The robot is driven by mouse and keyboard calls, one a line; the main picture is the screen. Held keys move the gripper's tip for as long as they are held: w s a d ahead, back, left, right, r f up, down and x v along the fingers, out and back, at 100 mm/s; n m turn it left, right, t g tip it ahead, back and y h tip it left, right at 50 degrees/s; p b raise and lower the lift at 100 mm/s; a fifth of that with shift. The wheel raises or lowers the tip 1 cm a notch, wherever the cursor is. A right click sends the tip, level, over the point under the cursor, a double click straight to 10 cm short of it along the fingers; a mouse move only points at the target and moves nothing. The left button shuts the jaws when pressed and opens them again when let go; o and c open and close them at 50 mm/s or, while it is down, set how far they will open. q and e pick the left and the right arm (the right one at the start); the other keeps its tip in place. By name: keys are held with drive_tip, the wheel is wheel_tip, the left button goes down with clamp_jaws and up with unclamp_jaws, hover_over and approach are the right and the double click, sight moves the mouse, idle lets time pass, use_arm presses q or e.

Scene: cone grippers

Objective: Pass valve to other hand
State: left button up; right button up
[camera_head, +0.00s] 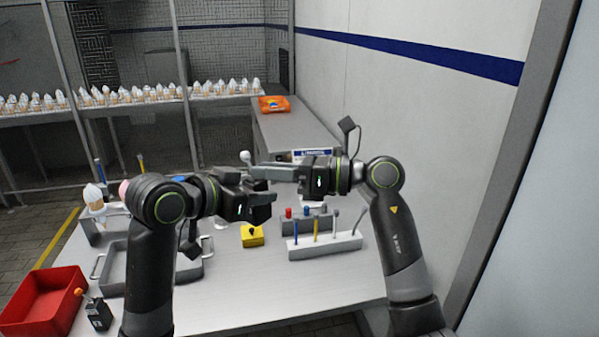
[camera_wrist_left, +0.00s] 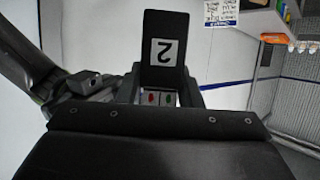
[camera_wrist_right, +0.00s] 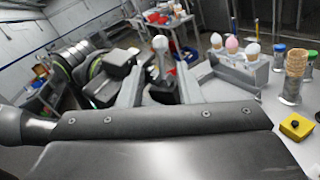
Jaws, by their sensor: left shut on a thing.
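The valve, a black block with a "2" label (camera_wrist_left: 165,50), is held between the fingers of my left gripper (camera_head: 258,193). Its pale round-topped lever (camera_head: 246,158) stands up above the grippers and also shows in the right wrist view (camera_wrist_right: 160,48). My right gripper (camera_head: 262,172) comes in from the right, just above the left one. In the right wrist view its two fingers (camera_wrist_right: 158,88) are apart, with the valve's lever and black body between them or just beyond. I cannot tell whether they touch it. The lower valve is partly hidden.
Below on the table stand a white rack (camera_head: 325,246) with rods, a yellow box (camera_head: 252,236) and a grey tray (camera_head: 112,275). A red bin (camera_head: 45,300) and a black box with an orange knob (camera_head: 98,312) are at left. A wall is at right.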

sight(249, 179)
drive_tip(key=shift+w+a, duration=0.15)
drive_tip(key=shift+a, duration=0.9)
drive_tip(key=shift+w+a, duration=0.15)
drive_tip(key=shift+a, duration=0.9)
use_arm(q)
drive_tip(key=shift+d, duration=0.1)
use_arm(e)
clamp_jaws()
use_arm(q)
drive_tip(key=o, duration=1.1)
